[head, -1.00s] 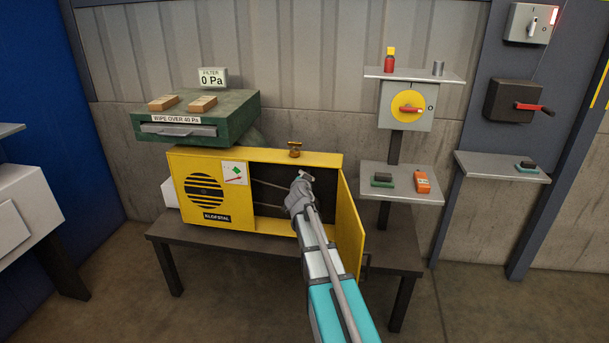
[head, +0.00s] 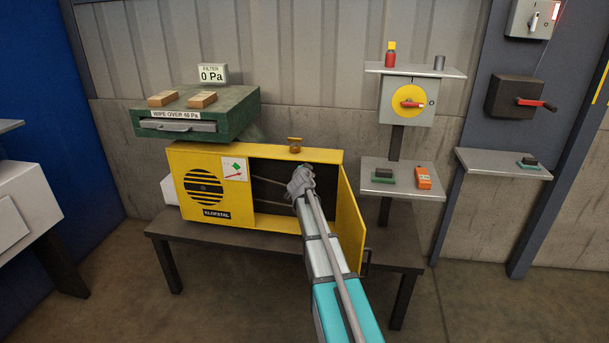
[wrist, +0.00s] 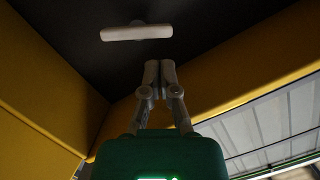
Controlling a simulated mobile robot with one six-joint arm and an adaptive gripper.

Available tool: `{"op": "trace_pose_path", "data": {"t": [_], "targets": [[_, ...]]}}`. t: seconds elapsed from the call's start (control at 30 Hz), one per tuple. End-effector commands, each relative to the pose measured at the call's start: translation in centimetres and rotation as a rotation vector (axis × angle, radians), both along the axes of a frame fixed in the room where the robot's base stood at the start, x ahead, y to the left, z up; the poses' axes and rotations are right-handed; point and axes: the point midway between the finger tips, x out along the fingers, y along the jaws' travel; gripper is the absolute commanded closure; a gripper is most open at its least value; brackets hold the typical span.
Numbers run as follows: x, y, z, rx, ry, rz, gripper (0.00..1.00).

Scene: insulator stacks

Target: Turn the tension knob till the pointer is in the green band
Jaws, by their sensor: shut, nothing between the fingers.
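The yellow cabinet (head: 270,223) stands open on a dark table. Its gauge (head: 233,169) has a green patch and a red pointer. The pointer appears to lie below the green, though it is small. In the wrist view a pale bar-shaped handle (wrist: 137,33), which looks like the tension knob, sits on the dark back wall inside the cabinet, its bar nearly level. My gripper (wrist: 160,65) is shut and empty, with its fingertips below and right of the handle in that view, apart from it. In the head view my gripper (head: 301,178) is at the cabinet opening and hides the knob.
The cabinet door (head: 350,222) stands open right of my arm. A brass fitting (head: 295,145) is on the cabinet top. A green filter unit (head: 195,115) with two wooden blocks is behind. A shelf (head: 400,192) at right holds an orange device (head: 423,177).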

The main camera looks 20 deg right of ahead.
Motion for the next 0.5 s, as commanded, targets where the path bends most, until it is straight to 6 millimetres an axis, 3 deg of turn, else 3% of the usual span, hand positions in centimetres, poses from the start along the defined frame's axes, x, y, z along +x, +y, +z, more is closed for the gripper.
{"op": "trace_pose_path", "data": {"t": [0.2, 0.5], "targets": [[1.9, -1.0, -0.5, 0.001, 0.0, 0.0, 1.0], [2.3, -1.1, -0.5, 0.0, 0.0, 0.0, 1.0]]}}
